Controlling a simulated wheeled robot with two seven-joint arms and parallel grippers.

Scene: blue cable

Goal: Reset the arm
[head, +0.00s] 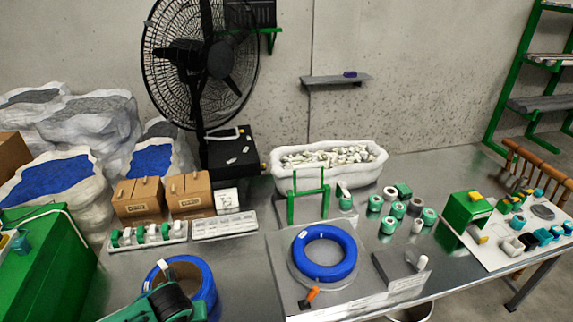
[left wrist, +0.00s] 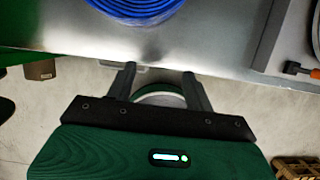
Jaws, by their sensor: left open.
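My left gripper (left wrist: 158,82) is open and empty in the left wrist view. Its two dark fingers stand apart, over the front edge of the metal table, with floor visible beyond. In the head view, my green and black left arm (head: 165,302) comes in at the bottom left, in front of a blue cable coil (head: 208,288); its fingers are not clear there. Part of that coil shows at the top of the left wrist view (left wrist: 140,10). A second blue cable coil (head: 325,275) lies flat on a clear disc on a grey board. My right gripper is not in view.
Cardboard boxes (head: 138,200), a white tub (head: 280,180) and a black fan (head: 200,50) stand behind. Green and white spools (head: 389,226) are right. Bare table lies between coil and board.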

